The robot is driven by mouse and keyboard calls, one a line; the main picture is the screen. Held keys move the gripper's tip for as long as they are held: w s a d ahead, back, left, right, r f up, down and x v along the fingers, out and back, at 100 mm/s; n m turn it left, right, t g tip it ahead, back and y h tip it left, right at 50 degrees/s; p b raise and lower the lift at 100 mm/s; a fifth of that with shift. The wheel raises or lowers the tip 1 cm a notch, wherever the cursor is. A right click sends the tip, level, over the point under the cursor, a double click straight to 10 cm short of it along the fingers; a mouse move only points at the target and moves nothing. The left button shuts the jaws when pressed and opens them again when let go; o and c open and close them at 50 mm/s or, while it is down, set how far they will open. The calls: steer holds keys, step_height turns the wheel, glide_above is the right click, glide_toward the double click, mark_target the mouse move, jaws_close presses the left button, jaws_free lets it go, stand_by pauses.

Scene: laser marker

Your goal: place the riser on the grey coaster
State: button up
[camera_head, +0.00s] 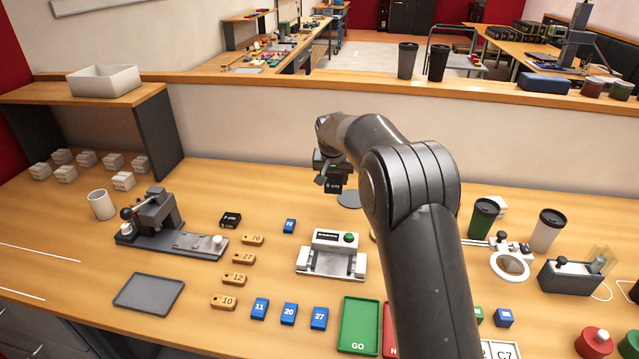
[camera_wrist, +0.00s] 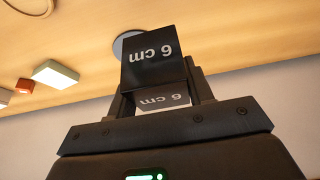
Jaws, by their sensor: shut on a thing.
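The riser, a black block marked "6 cm" (camera_head: 333,185), is held in my gripper (camera_head: 330,168), which is shut on it. In the wrist view the riser (camera_wrist: 158,58) sits between the two fingers (camera_wrist: 160,95), its lettering upside down. The grey coaster (camera_head: 349,201) is a flat round disc on the table, partly hidden behind my arm. In the wrist view part of the coaster (camera_wrist: 120,45) shows behind the riser. The riser appears above the table near the coaster; the exact gap cannot be told.
A smaller black block (camera_head: 230,219) lies left, near wooden tags (camera_head: 252,239) and blue blocks (camera_head: 289,226). A white device with a green button (camera_head: 332,254) stands in front of the coaster. A dark green cup (camera_head: 484,218) stands to the right. Table behind the smaller block is clear.

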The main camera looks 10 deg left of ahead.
steer(key=w+d+r, duration=0.2)
steer(key=w+d, duration=0.1)
steer(key=d, duration=1.3)
glide_above(353, 199)
steer(key=s, duration=0.2)
step_height(353, 199, down, 7)
steer(key=shift+w+f, duration=0.1)
steer(key=shift+f, duration=2.1)
steer(key=o, duration=1.3)
steer(key=shift+f, duration=0.2)
steer(key=v, duration=1.2)
steer(key=shift+r, duration=0.2)
